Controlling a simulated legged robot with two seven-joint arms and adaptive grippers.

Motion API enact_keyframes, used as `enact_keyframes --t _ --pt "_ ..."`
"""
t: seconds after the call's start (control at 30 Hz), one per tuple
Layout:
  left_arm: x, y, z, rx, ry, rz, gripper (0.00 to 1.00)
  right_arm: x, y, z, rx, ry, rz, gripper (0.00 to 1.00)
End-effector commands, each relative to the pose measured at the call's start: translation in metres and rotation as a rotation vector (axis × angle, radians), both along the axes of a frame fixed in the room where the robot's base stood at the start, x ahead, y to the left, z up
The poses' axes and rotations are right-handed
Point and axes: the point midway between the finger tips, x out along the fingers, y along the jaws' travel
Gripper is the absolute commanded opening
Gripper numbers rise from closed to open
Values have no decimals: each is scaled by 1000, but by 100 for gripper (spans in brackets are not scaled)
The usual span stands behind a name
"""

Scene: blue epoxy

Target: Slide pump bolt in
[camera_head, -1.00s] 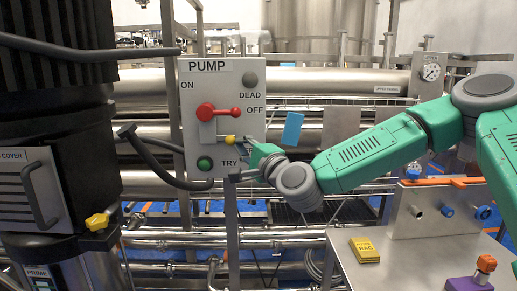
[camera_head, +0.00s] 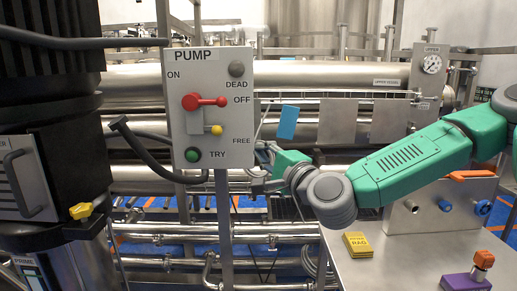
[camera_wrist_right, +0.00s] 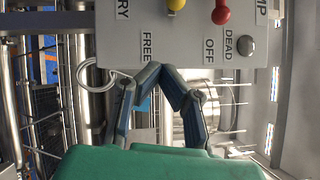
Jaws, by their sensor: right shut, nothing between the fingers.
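The pump panel (camera_head: 238,110) is a pale grey box on a post. The yellow-knobbed bolt (camera_head: 217,130) sits at its middle right, beside the grey block under the red handle (camera_head: 205,101). The red handle lies sideways, its knob by OFF. My right gripper (camera_head: 258,169) is off the panel's lower right edge, below and right of the bolt, apart from it. In the right wrist view the fingers (camera_wrist_right: 160,72) are shut and empty, below the panel edge near FREE; the yellow knob (camera_wrist_right: 177,5) shows at the top. My left gripper is not in view.
A green TRY button (camera_head: 193,155) and a grey DEAD button (camera_head: 236,69) are on the panel. A black hose (camera_head: 148,155) runs at its left. A steel bench (camera_head: 400,265) with a yellow rag pack (camera_head: 358,244) stands at lower right. A blue tag (camera_head: 288,122) hangs behind.

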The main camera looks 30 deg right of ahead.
Motion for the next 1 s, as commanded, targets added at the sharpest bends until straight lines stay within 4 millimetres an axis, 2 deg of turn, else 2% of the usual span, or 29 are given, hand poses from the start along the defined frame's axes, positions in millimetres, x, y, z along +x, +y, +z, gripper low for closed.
enact_keyframes --t 0.1,0.27,0.5,0.87,0.97,1.0 --pt "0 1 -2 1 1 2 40 -20 -1 -2 3 -2 2 0" --pt "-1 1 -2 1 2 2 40 -31 -10 -7 10 -1 0 0" --pt "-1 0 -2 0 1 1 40 -33 -15 -9 14 -1 1 0" --pt "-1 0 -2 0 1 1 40 -34 -2 -5 1 0 2 0" --pt "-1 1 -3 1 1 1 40 -33 4 -16 -26 26 16 0" --pt "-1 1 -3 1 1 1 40 -33 8 -27 -52 51 29 0"
